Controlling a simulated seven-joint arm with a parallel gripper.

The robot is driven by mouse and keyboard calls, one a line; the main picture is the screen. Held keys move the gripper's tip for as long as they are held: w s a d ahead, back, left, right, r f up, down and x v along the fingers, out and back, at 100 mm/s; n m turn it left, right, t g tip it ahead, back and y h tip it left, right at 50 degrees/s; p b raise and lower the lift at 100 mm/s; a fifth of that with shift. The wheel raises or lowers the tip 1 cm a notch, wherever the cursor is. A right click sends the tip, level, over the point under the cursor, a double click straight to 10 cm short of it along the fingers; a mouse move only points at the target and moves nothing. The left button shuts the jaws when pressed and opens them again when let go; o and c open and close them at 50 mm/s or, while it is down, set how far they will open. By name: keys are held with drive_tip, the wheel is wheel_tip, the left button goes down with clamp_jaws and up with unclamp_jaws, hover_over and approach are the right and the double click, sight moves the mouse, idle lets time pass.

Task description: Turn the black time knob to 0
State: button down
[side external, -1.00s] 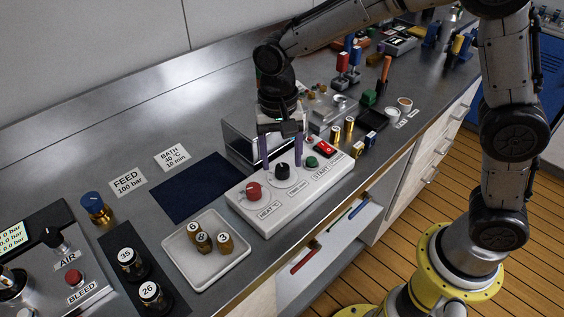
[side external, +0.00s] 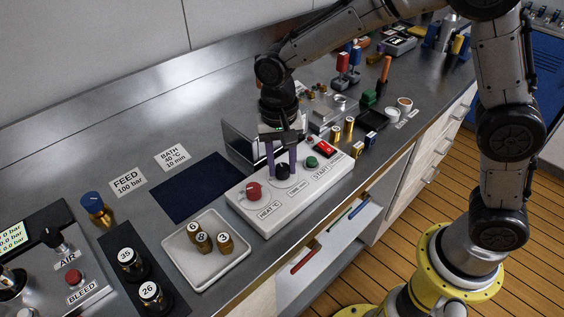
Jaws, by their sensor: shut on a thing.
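The black time knob (side external: 282,172) sits in the middle of a white control panel (side external: 258,213), between a red heat knob (side external: 254,191) and a green start button (side external: 312,162). My gripper (side external: 281,168) points down over the panel, and its two purple fingers are closed on the black knob, one on each side. The fingers partly hide the knob. Its pointer and the scale around it are too small to read.
A metal bath (side external: 237,143) stands behind the panel. A white tray (side external: 176,257) with several numbered brass pieces lies to the left. A red switch (side external: 325,149) is at the panel's right end. A dark blue mat (side external: 197,187) lies bare behind the tray.

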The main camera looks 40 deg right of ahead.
drive_tip(key=shift+n, duration=0.3)
drive_tip(key=n, duration=0.3)
drive_tip(key=shift+n, duration=0.3)
drive_tip(key=n, duration=0.4)
drive_tip(key=shift+n, duration=0.3)
drive_tip(key=n, duration=0.4)
drive_tip(key=shift+d+r+n, duration=0.1)
drive_tip(key=shift+n, duration=0.2)
drive_tip(key=n, duration=0.4)
drive_tip(key=shift+n+t, duration=0.3)
drive_tip(key=c, duration=0.5)
unclamp_jaws()
